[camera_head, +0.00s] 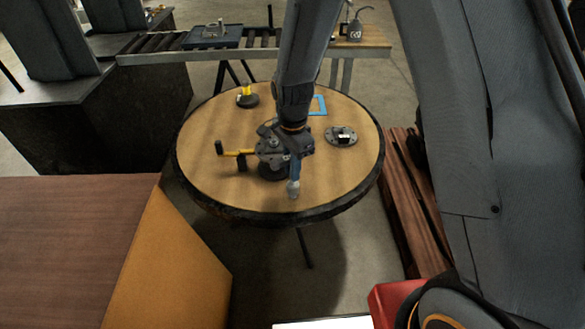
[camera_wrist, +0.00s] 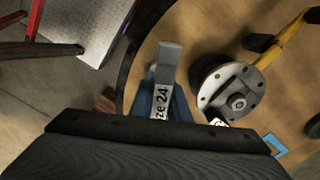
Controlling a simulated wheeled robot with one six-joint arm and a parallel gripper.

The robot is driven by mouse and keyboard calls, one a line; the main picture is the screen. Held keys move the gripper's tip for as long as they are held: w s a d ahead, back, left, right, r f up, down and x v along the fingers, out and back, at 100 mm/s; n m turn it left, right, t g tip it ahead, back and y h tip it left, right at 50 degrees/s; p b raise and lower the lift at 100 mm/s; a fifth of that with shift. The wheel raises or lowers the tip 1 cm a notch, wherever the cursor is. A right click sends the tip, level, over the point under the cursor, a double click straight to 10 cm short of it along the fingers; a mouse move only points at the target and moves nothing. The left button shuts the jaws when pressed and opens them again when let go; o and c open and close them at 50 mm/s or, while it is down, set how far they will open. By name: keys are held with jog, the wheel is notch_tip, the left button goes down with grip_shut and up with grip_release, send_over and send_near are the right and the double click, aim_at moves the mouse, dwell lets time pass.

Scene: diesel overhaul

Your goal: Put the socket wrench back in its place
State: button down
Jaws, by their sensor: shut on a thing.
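My gripper (camera_head: 294,176) points down over the front part of the round table. It is shut on the socket wrench (camera_wrist: 168,58), a grey piece with a white label reading "ze 24", flanked by blue parts in the wrist view. Its pale lower end (camera_head: 293,188) shows in the head view near the table's front edge. Whether it touches the tabletop I cannot tell. A blue square outline (camera_head: 318,105) lies on the table behind my arm, partly hidden; a corner (camera_wrist: 275,145) shows in the wrist view. I cannot tell which spot is the wrench's place.
On the round table (camera_head: 213,122), a metal flanged part (camera_wrist: 238,98) with a yellow crank-like bar (camera_head: 237,153) stands close to my gripper. A flat metal disc (camera_head: 341,136) lies to the right, and a yellow-topped black part (camera_head: 247,95) at the back left. Front-left tabletop is clear.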

jog(key=shift+f+b, duration=0.55)
jog(key=shift+f, duration=0.55)
jog(key=c, duration=1)
grip_release()
jog(key=shift+c, duration=0.2)
jog(key=shift+r+p, duration=3.3)
jog(key=shift+r, duration=1.2)
